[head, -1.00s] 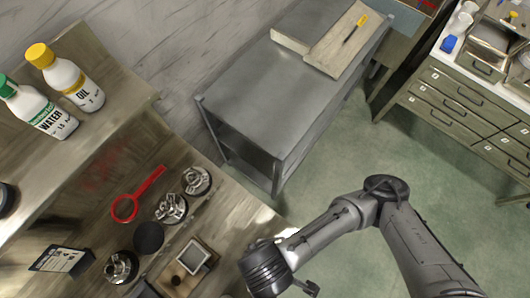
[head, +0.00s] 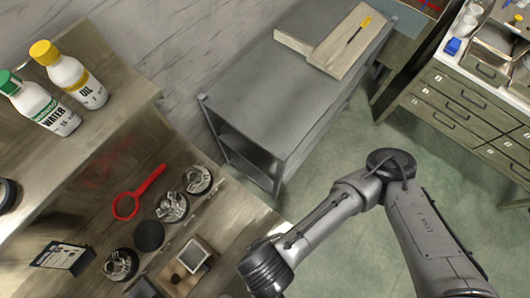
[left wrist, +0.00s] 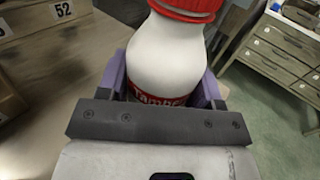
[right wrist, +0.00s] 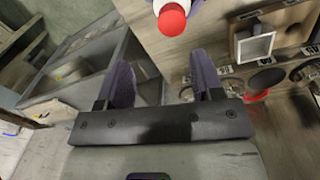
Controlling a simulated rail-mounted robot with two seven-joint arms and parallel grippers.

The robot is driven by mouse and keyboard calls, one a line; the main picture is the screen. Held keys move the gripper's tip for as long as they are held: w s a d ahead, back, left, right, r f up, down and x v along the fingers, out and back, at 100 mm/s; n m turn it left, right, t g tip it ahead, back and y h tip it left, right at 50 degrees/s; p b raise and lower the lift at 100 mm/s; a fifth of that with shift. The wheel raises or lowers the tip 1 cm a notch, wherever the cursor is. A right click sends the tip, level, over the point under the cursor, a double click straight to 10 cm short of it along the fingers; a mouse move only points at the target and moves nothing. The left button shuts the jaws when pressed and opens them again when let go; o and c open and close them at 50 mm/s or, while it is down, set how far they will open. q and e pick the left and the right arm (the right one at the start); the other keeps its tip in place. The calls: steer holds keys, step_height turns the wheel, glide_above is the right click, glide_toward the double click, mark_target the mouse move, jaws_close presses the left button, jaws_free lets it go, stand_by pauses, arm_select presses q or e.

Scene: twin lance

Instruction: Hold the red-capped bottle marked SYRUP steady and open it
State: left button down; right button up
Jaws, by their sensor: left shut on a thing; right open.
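The red-capped white bottle (left wrist: 168,55) stands between the purple fingers of my left gripper (left wrist: 162,85), which is shut on it. Its red cap (left wrist: 188,6) is cut by the top edge of the left wrist view. The red label is partly hidden by the gripper; SYRUP cannot be read. In the right wrist view, the red cap (right wrist: 172,19) shows at the top, beyond the fingertips. My right gripper (right wrist: 163,72) is open and empty, apart from the cap. Neither gripper's fingers show in the head view.
A WATER bottle (head: 42,106) and an OIL bottle (head: 75,78) stand on the upper shelf. Below lie a red ring-handled tool (head: 128,204), metal fittings (head: 172,206) and a framed block (head: 190,256). A grey metal cart (head: 275,85) and drawers (head: 455,105) stand beyond open floor.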

steer(key=m, duration=0.5)
steer(key=shift+s+a+m, duration=0.2)
steer(key=shift+s+m, duration=0.1)
steer(key=shift+s, duration=0.05)
steer(key=m, duration=0.4)
steer(key=shift+s+a+m+g, duration=0.1)
steer(key=shift+m+g, duration=0.2)
steer(key=shift+f, duration=4.05)
steer(key=shift+c, duration=0.2)
